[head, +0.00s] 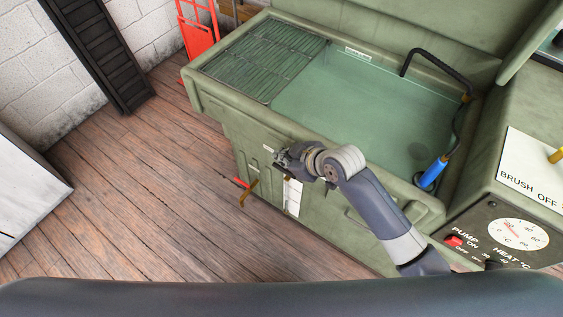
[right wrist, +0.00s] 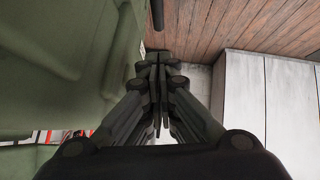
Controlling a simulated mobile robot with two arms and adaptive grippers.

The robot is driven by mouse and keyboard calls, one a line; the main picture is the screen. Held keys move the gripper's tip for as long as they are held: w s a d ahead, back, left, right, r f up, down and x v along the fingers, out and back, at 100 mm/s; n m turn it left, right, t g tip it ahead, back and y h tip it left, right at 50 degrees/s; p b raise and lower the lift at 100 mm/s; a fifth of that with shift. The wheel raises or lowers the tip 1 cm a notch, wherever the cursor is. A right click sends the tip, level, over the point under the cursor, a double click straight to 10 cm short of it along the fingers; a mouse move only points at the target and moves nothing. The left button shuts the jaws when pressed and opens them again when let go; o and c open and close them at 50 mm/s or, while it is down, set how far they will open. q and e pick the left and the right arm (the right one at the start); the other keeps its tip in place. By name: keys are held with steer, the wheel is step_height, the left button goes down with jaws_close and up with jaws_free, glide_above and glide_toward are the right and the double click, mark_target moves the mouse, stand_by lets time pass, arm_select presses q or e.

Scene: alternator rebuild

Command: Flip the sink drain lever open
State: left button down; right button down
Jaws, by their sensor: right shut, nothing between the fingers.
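The green parts-washer sink (head: 215,101) has clear liquid in its basin. A brass-coloured lever (head: 248,193) sticks out low on the sink's front, with a small red piece (head: 241,183) beside it. My right gripper (head: 281,160) is shut and empty in front of the sink, above and to the right of the lever, apart from it in the picture. In the right wrist view its fingers (right wrist: 158,66) are together, with the green sink wall (right wrist: 65,60) on the left. A dark rod (right wrist: 157,14) shows past the fingertips; I cannot tell if it is the lever. My left gripper is out of view.
A slatted grate (head: 262,58) covers the basin's left part. A blue-handled brush (head: 432,173) on a black hose is at the right. A control panel (head: 500,235) with a dial and red switch is at the lower right. The wooden floor (head: 140,200) left of the sink is clear.

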glide_above(282, 171)
step_height(282, 171, down, 4)
steer(key=shift+f, duration=0.7)
